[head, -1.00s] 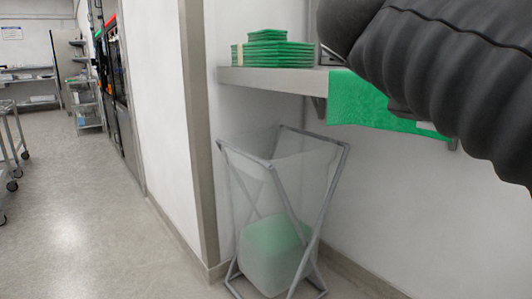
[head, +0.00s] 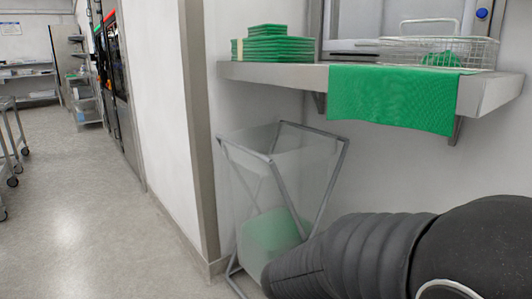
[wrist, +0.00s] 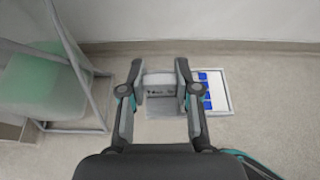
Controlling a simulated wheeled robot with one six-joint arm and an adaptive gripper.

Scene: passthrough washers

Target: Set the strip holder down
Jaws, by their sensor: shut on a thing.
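In the wrist view my gripper (wrist: 160,82) is shut on a small light-grey block with a dark printed mark, which I take to be the strip holder (wrist: 159,88). The holder sits between the two fingers, above the floor. Whether its underside touches anything is hidden. In the head view only my dark arm shows at the lower right; the gripper and holder are out of sight there.
A wall shelf (head: 490,95) bears folded green cloths (head: 275,48), a draped green cloth (head: 390,98) and a wire basket (head: 485,55). A framed clear bag (head: 240,155) stands below. A white-edged panel with blue patches (wrist: 222,103) lies right of my gripper. Open floor (head: 80,200) is left.

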